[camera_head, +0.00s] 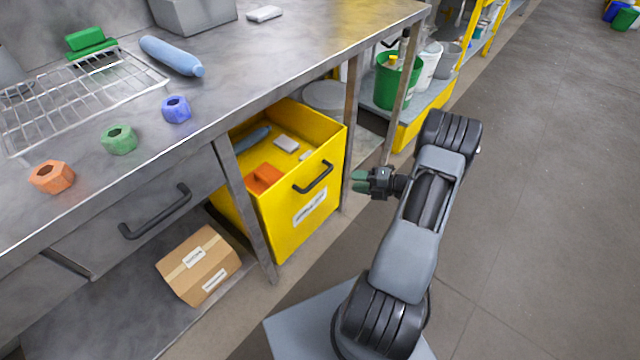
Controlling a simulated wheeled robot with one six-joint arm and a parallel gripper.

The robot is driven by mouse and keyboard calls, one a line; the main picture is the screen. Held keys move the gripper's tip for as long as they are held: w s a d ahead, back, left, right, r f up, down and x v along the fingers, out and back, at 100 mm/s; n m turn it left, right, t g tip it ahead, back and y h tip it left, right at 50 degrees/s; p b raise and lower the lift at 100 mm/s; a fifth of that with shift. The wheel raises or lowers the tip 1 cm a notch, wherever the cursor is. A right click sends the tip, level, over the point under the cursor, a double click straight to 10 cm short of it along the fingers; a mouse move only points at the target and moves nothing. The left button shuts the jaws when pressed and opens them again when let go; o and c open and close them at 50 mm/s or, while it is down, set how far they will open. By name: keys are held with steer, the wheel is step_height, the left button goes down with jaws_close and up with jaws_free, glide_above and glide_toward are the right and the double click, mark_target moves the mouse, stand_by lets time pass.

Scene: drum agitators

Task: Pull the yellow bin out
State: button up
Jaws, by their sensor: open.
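The yellow bin (284,236) is an open-topped box under the metal workbench, between two of its legs. Its front face has a black bar handle (313,177) near the top and a white label below it. Inside lie an orange block, a blue-grey object and pale small items. My gripper (360,181) has green fingertips and is to the right of the bin's handle, apart from it, pointing left toward the bin. It is open and I see nothing between its fingers.
The workbench (262,63) carries a wire rack (75,95) and orange, green and blue hex nuts. A grey drawer (135,215) and a cardboard box (199,265) are left of the bin. A green bucket (392,85) stands on a shelf behind.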

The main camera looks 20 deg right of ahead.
mark_target(322, 178)
steer(key=b+x, duration=0.3)
steer(key=x, duration=1)
steer(key=shift+w+f, duration=0.15)
jaws_close()
